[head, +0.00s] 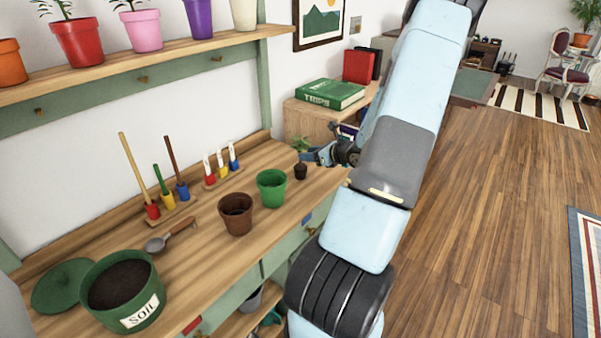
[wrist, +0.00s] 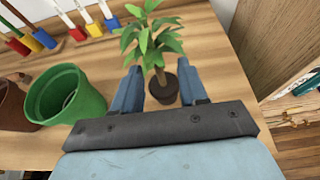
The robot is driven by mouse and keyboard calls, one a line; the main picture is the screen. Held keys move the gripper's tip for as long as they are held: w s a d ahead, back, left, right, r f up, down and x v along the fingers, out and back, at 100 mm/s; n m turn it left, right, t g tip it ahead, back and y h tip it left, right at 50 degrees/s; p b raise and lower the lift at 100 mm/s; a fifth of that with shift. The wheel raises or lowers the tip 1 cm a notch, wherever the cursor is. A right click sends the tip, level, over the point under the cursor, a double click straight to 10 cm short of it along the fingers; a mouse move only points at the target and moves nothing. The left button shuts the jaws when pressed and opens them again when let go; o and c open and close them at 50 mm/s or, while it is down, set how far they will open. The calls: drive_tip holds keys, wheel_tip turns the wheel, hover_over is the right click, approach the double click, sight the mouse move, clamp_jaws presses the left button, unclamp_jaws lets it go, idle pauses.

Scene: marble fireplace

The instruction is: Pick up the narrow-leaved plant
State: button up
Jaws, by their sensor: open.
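The narrow-leaved plant stands at the right end of the wooden bench; its green leaves (head: 299,144) rise above a small dark base (head: 300,172). In the wrist view its leaves (wrist: 150,38) spread above and its brown stem (wrist: 160,74) rises from the dark base (wrist: 164,92). My gripper (head: 310,156) reaches in from the right at the plant's height. In the wrist view my gripper (wrist: 160,82) is open, with one finger on each side of the stem. I cannot tell whether either finger touches it.
A green pot (head: 271,188) and a brown pot (head: 236,214) stand left of the plant. Behind them are tools in coloured holders (head: 166,188) and several small labelled markers (head: 222,163). A soil tub (head: 122,290) stands at the front left. A wooden cabinet (head: 310,119) adjoins the bench's far end.

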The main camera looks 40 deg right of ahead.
sight(301, 167)
drive_tip(key=shift+x, duration=2.25)
drive_tip(key=shift+s+a+f, duration=0.1)
drive_tip(key=shift+f, duration=0.05)
drive_tip(key=shift+c, duration=0.2)
clamp_jaws()
